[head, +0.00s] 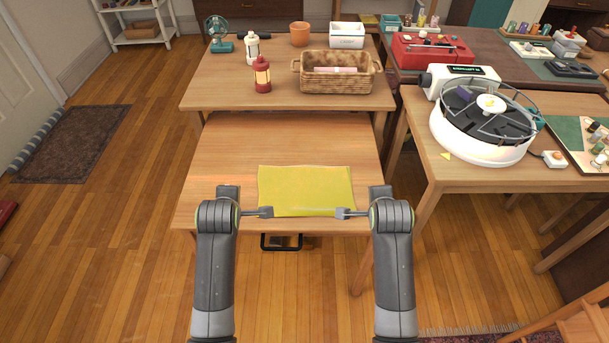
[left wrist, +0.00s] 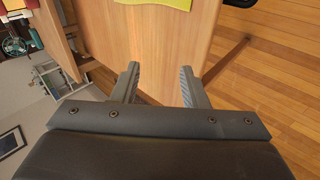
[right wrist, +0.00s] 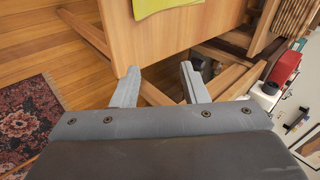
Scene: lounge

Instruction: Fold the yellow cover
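The yellow cover (head: 306,187) lies flat as a rough rectangle near the front edge of the low wooden table (head: 230,165). My left gripper (head: 268,212) is by the cover's near left corner, and my right gripper (head: 341,213) is by its near right corner. In the left wrist view, the left gripper (left wrist: 157,88) is open with nothing between its fingers, and a bit of the cover (left wrist: 172,3) shows at the top. In the right wrist view, the right gripper (right wrist: 160,86) is open and empty, with a cover edge (right wrist: 160,6) above it.
A higher table behind holds a wicker basket (head: 336,80), a red lantern (head: 262,75), a white lantern (head: 253,46) and a fan (head: 218,35). A side table at right carries a round turntable machine (head: 485,120). The low table is bare around the cover.

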